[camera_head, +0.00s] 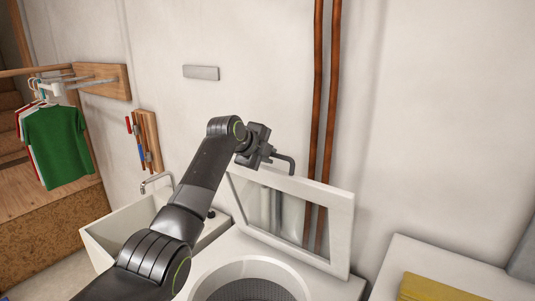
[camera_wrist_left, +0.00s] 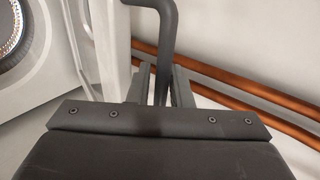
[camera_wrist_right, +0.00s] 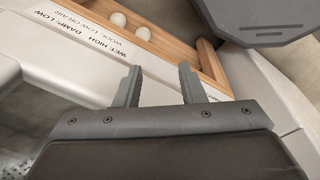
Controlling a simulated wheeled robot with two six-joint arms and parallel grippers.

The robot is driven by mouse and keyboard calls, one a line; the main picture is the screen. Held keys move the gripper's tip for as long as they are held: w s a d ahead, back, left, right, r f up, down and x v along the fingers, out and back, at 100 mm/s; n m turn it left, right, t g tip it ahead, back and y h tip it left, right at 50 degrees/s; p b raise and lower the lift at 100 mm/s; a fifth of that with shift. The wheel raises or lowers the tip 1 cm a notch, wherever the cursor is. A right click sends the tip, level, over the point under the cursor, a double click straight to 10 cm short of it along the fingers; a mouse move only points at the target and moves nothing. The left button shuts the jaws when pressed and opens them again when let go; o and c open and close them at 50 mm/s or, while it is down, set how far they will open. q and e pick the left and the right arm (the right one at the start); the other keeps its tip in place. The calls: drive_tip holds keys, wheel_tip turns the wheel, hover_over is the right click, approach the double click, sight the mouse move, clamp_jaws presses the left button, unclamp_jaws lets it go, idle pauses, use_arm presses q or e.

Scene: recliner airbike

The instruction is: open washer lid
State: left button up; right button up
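The washer lid (camera_head: 292,215), a white frame with a glass window, stands raised and steeply tilted at the back of the washer. The round drum opening (camera_head: 250,277) below it is uncovered. My left gripper (camera_head: 263,152) is at the lid's upper left corner, by its dark bent handle (camera_head: 286,160). In the left wrist view the handle (camera_wrist_left: 166,50) passes between the two fingers of the gripper (camera_wrist_left: 160,85); firm contact is not clear. My right gripper (camera_wrist_right: 160,85) is empty with its fingers apart, over a white machine top with printed labels.
Copper pipes (camera_head: 325,90) run down the wall behind the lid. A white sink (camera_head: 125,230) is to the left. A white surface with a yellow cloth (camera_head: 450,287) is at the right.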

use_arm(q)
drive_tip(key=shift+o, duration=0.8)
drive_tip(key=shift+w, duration=0.1)
drive_tip(key=shift+s+a+r+b, duration=0.3)
drive_tip(key=shift+s+r+b, duration=0.05)
drive_tip(key=shift+s+b, duration=0.15)
drive_tip(key=b+v, duration=0.7)
drive_tip(key=v, duration=0.9)
drive_tip(key=shift+f, duration=0.1)
